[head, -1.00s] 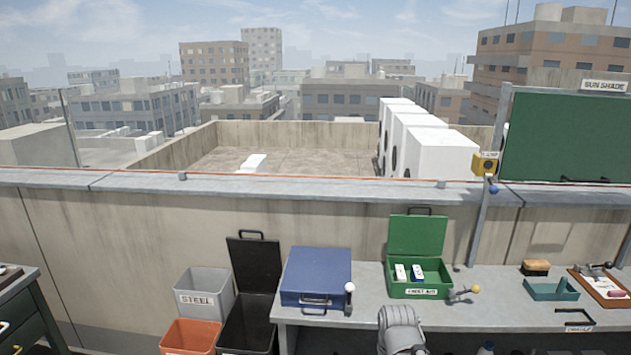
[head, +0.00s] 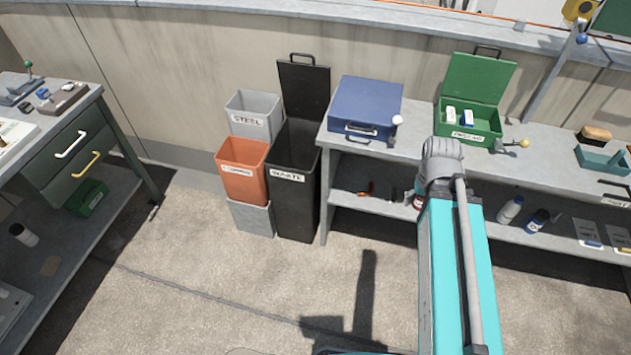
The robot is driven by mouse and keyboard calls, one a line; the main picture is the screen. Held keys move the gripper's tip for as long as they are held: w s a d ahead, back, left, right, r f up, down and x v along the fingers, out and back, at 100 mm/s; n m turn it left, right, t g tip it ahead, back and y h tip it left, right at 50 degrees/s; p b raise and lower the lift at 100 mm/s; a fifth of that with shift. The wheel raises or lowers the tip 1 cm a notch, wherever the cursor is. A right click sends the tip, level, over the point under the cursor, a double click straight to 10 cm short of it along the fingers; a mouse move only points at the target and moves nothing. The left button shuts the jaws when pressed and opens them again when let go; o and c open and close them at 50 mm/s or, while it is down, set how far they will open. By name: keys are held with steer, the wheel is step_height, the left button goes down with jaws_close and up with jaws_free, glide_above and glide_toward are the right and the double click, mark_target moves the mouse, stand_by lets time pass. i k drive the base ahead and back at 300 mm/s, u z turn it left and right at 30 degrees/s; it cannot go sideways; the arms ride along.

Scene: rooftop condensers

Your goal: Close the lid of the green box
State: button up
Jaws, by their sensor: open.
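The green box (head: 470,127) stands on the grey bench, right of centre in the head view. Its lid (head: 480,82) is open and stands up at the back, leaning slightly backward, with a dark handle (head: 488,50) on its top edge. Two small items, one white (head: 451,115) and one blue and white (head: 467,118), lie inside. The label on the box front is partly legible at best. My arm rises in front of the bench, its grey joint just left of and below the box in the picture. My gripper is not visible.
A closed blue box (head: 365,105) stands left of the green box. A lever with a yellow knob (head: 524,143) is at its right front corner. A teal tray (head: 603,160) is further right. Bins, including a black one with its lid up (head: 300,150), stand left of the bench.

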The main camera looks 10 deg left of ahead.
mark_target(471, 77)
steer(key=k, duration=0.65)
steer(key=z, duration=0.4)
steer(key=i, duration=0.65)
steer(key=z, duration=0.45)
steer(key=i, duration=0.95)
steer(key=u, duration=0.7)
